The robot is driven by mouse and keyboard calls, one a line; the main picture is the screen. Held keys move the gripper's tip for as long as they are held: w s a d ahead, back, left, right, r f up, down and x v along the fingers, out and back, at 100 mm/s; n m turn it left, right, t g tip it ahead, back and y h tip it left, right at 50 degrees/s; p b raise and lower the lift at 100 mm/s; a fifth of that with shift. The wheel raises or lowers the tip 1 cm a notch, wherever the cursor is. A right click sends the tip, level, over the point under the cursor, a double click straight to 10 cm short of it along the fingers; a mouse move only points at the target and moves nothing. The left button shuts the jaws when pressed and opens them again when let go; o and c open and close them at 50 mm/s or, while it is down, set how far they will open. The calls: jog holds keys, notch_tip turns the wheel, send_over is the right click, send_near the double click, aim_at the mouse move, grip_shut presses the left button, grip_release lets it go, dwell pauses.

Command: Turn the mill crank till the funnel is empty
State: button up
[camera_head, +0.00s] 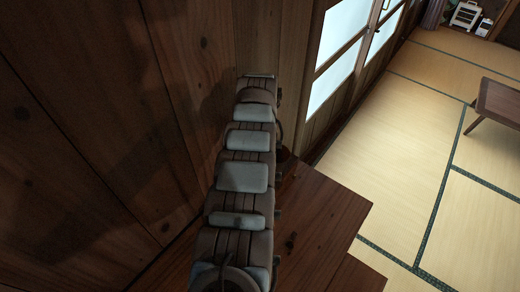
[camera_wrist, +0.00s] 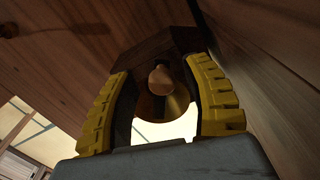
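In the wrist view, my gripper (camera_wrist: 158,76) has its two yellow fingers spread wide apart. Between them in the picture shows a rounded, light-brown knob-like piece (camera_wrist: 161,78) with a brass-coloured, flared part (camera_wrist: 176,99) behind and around it. A dark wooden block-like part (camera_wrist: 152,49) spans the view above them, near the fingertips. I see no clear contact between the fingers and the knob-like piece. I cannot tell which of these parts are the mill's crank and funnel. The funnel's contents do not show. In the head view, my own arm hides the gripper and the mill.
A plank wall (camera_head: 85,120) rises close along the left of my arm. A brown wooden surface (camera_head: 322,215) with a stepped edge lies under and right of the arm. The tatami floor (camera_head: 400,160) is open to the right, with a low table (camera_head: 497,103) at the edge.

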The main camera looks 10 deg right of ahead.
jog(key=shift+r, duration=0.15)
notch_tip(320, 180, up, 12)
dwell(0.7)
dwell(0.4)
